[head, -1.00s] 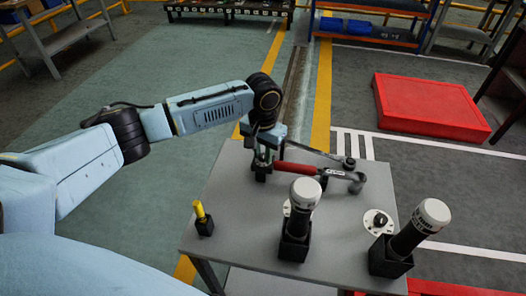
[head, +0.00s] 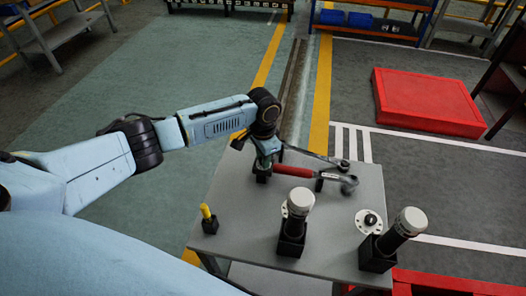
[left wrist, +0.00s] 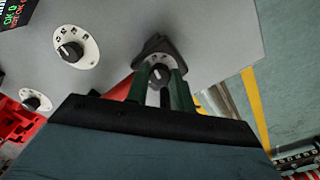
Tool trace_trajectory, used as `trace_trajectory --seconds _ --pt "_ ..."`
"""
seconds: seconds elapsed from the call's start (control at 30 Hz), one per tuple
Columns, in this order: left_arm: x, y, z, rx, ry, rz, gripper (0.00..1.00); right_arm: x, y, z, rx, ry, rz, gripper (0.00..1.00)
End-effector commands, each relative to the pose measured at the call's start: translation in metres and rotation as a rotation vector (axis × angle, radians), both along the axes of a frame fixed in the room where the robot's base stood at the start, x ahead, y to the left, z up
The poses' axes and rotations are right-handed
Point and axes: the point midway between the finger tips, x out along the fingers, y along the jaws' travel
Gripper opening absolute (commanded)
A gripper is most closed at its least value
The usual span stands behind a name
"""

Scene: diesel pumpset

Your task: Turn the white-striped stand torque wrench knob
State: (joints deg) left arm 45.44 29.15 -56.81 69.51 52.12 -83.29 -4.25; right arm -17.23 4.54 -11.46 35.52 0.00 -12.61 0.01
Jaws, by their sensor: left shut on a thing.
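The torque wrench (head: 293,171) with a red handle lies across black stands near the far side of the grey table (head: 232,219). My left gripper (head: 264,167) is at the wrench's handle-end stand in the head view, where the arm mostly hides the knob. In the left wrist view, a dark knob (left wrist: 160,73) with a white mark sits on a pale dial by a black stand (left wrist: 155,47). My left gripper's green fingers (left wrist: 159,80) are either side of this knob, shut on it. My right gripper is not in view.
Two black tools with white caps (head: 300,200) (head: 411,219) stand in black holders near the front. A round white dial (head: 368,222) lies between them. A small yellow tool (head: 207,213) stands at the left. A red platform (head: 426,101) is on the floor beyond.

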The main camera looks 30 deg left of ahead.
Motion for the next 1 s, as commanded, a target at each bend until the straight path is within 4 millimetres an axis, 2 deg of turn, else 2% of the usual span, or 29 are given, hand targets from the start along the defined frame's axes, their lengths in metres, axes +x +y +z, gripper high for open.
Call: trace_trajectory --seconds 0.27,0.7,0.73,0.9,1.0 --pt "0.0003 -0.0006 0.0007 -0.002 -0.001 -0.079 0.01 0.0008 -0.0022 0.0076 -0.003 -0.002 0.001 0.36" --pt "0.0005 -0.0008 0.0001 -0.002 -0.001 -0.089 0.01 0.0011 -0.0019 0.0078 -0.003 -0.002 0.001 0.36" --pt "0.0005 -0.0008 0.0002 -0.002 -0.001 -0.089 0.26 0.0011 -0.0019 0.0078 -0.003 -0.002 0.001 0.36" --pt "0.0004 -0.0006 0.0002 -0.002 -0.001 -0.089 0.45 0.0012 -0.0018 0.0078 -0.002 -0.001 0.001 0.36" --pt "0.0004 -0.0004 0.0002 -0.002 -0.001 -0.089 0.45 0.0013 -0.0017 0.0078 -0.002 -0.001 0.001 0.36"
